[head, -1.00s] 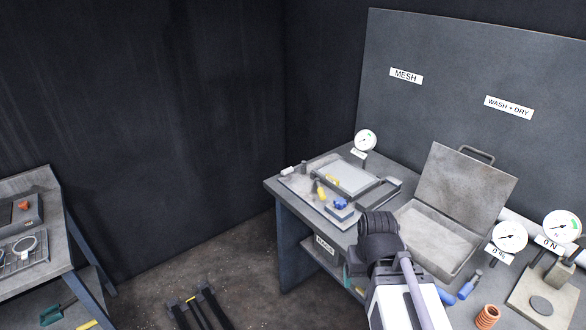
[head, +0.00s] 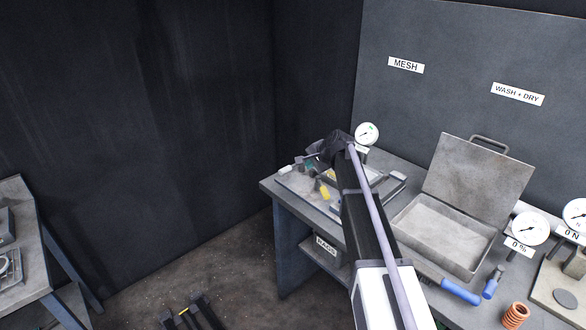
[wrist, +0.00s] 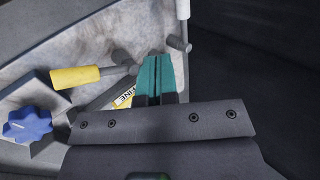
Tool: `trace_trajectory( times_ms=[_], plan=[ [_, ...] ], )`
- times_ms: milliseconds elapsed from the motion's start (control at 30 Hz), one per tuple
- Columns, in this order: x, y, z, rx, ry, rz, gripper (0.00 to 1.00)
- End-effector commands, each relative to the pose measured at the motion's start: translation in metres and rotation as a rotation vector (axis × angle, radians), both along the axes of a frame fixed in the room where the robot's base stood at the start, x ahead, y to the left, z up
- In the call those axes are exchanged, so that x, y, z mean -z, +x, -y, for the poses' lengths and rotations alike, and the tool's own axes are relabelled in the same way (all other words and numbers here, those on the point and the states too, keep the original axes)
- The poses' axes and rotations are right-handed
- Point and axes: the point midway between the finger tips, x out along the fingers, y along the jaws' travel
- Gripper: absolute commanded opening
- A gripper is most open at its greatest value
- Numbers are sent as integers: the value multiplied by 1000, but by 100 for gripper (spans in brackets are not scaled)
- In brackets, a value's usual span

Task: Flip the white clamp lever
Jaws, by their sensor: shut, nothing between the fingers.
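The white clamp lever (wrist: 183,9) shows at the top edge of the wrist view, its grey stem running down to a dark pivot post (wrist: 179,43); its upper end is cut off. In the head view, a white handle (head: 285,168) sits at the left end of the bench fixture. My gripper (wrist: 157,60) has its teal fingers shut together and empty, just below and left of that post; I cannot tell whether they touch it. In the head view, my gripper (head: 311,161) is small and partly hidden by my wrist, over the fixture's far side.
A yellow-handled lever (wrist: 75,77) lies left of my fingers, with a blue knob (wrist: 28,124) below it. A gauge (head: 367,133) stands behind the fixture. An open metal case (head: 440,235) is to the right. The wrist view's right side is dark and free.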

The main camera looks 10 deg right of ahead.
Motion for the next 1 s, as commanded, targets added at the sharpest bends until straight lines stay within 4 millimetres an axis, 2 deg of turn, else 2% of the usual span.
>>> trace_trajectory(
  times_ms=[167, 533, 567, 733, 1000],
  plan=[
    [23, 13, -9, -4, -2, 0, 0],
    [86, 57, -37, -5, -3, -2, 0],
    [79, 64, -40, -5, -3, -1, 0],
    [81, 83, -54, -5, -3, -2, 0],
    [81, 86, -57, -4, -3, -2, 0]
  ],
)
